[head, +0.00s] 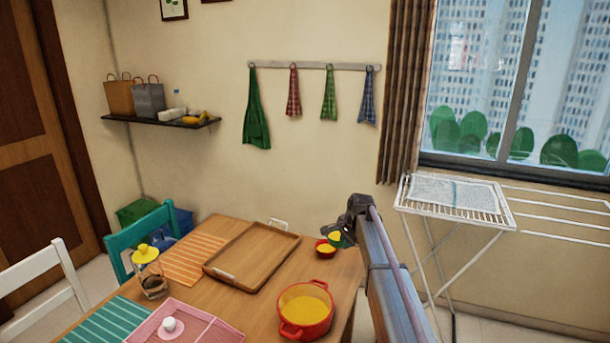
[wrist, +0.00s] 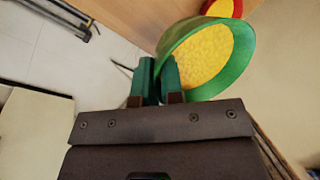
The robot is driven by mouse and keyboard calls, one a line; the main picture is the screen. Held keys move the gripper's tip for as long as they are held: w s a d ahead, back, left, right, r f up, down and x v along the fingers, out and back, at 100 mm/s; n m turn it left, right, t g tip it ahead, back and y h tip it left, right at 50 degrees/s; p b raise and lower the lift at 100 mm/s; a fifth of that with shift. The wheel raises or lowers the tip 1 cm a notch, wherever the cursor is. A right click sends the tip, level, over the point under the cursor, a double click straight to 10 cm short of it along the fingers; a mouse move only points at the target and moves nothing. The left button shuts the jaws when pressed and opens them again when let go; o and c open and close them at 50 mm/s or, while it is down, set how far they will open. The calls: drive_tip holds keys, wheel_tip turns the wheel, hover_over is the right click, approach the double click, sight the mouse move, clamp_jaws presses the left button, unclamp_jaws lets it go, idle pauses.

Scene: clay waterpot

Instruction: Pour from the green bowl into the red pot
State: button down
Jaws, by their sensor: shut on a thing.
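My gripper (head: 345,226) is at the right edge of the wooden table, shut on the rim of the green bowl (wrist: 243,70). The green bowl also shows in the head view (head: 347,243), partly hidden by my gripper. It holds yellow contents (wrist: 197,60), seen clearly in the wrist view. The fingers (wrist: 158,75) sit at the bowl's near left edge. The red pot (head: 305,325), with side handles and yellow contents inside, stands on the table nearer the camera, below the green bowl in the picture and apart from it.
A small red bowl (head: 326,253) with yellow contents stands right beside the green bowl. A wooden tray (head: 252,258) lies to the left. A pink tray (head: 200,322) and a glass jar with a yellow lid (head: 150,275) are further left. A drying rack (head: 460,205) stands at right.

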drive_tip(key=shift+y, duration=0.5)
drive_tip(key=s+a, duration=0.6)
drive_tip(key=s, duration=0.1)
drive_tip(key=s+a+f+b, duration=0.1)
drive_tip(key=s+a, duration=0.5)
drive_tip(key=s, duration=0.2)
drive_tip(key=s+a+f+b, duration=0.1)
drive_tip(key=s+a, duration=0.5)
drive_tip(key=s, duration=0.2)
drive_tip(key=shift+a, duration=0.35)
drive_tip(key=shift+w, duration=0.2)
drive_tip(key=shift+f+g+y+b, duration=0.5)
drive_tip(key=shift+f+b, duration=1.15)
drive_tip(key=shift+b, duration=0.05)
drive_tip(key=shift+f+m+g+y+b, duration=0.3)
drive_tip(key=shift+f+g+y+b, duration=0.2)
drive_tip(key=shift+f+y+b, duration=0.55)
drive_tip(key=shift+r+b, duration=0.25)
drive_tip(key=shift+b, duration=0.1)
